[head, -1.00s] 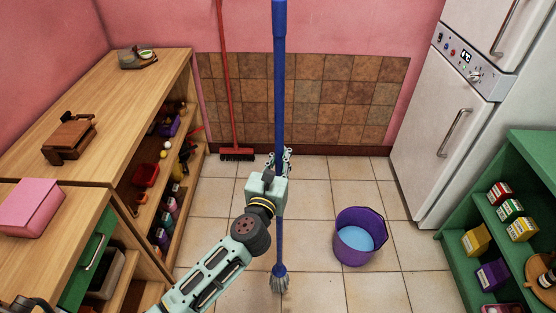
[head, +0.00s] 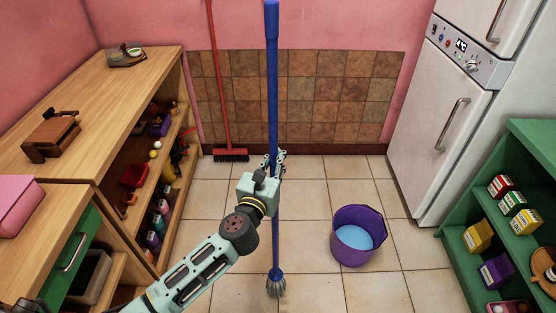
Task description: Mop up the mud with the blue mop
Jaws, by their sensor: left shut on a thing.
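The blue mop (head: 272,90) stands nearly upright in the middle of the head view, with its grey mop head (head: 276,288) low near the tiled floor; I cannot tell whether it touches. My left gripper (head: 272,163) is shut on the blue handle around its middle, and its fingers show behind the wrist. No mud shows on the visible floor. My right gripper is not in view.
A purple bucket (head: 359,238) of blue water stands on the floor right of the mop. A red broom (head: 222,90) leans on the back wall. Wooden shelves (head: 110,85) stand left, a fridge (head: 436,140) and green shelf (head: 520,150) right. Floor tiles between are clear.

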